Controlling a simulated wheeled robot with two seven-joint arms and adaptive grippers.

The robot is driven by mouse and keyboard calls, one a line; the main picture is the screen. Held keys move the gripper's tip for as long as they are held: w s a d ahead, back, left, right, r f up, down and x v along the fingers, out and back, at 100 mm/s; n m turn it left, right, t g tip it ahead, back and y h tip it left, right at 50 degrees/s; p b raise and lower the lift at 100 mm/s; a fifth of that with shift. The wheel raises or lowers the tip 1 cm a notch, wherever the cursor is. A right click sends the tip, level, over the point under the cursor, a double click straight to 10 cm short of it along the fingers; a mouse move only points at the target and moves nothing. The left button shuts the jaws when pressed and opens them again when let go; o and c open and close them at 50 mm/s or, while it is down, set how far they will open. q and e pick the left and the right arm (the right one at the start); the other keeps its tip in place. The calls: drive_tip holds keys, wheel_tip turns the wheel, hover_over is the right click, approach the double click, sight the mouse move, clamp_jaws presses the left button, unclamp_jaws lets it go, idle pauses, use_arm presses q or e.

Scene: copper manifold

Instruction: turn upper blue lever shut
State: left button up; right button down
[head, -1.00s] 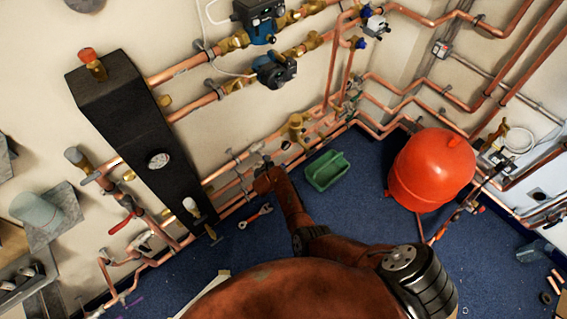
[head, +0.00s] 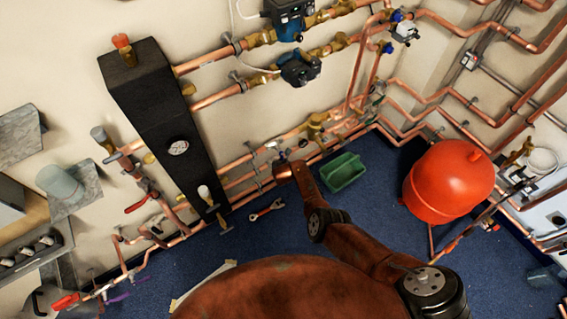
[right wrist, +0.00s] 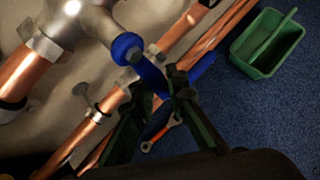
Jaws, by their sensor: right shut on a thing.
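In the right wrist view a blue lever (right wrist: 150,72) hangs from a grey valve body with a blue cap (right wrist: 126,45). My right gripper (right wrist: 157,84) is shut on this lever, with a dark green finger on each side of it. Another blue piece (right wrist: 203,67) shows right of the fingers; I cannot tell whether it is a second lever. In the head view my right gripper (head: 282,167) is at the low wall pipes, right of the black column, and largely hides the lever. My left gripper is in neither view.
An orange wrench (head: 267,210) and a green tray (head: 343,172) lie on the blue floor near the gripper. Copper pipes (head: 250,160) run close along the wall. A red tank (head: 449,183) stands to the right. A black column (head: 160,125) stands left.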

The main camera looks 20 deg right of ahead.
sight(281, 152)
drive_tip(key=shift+a, duration=0.5)
drive_tip(key=c, duration=2)
unclamp_jaws()
drive_tip(key=shift+o, duration=0.5)
drive_tip(key=shift+d, duration=0.1)
drive_tip(key=shift+d, duration=0.15)
drive_tip(key=shift+r, duration=0.65)
wheel_tip(281, 152, up, 9)
drive_tip(key=shift+f, duration=0.2)
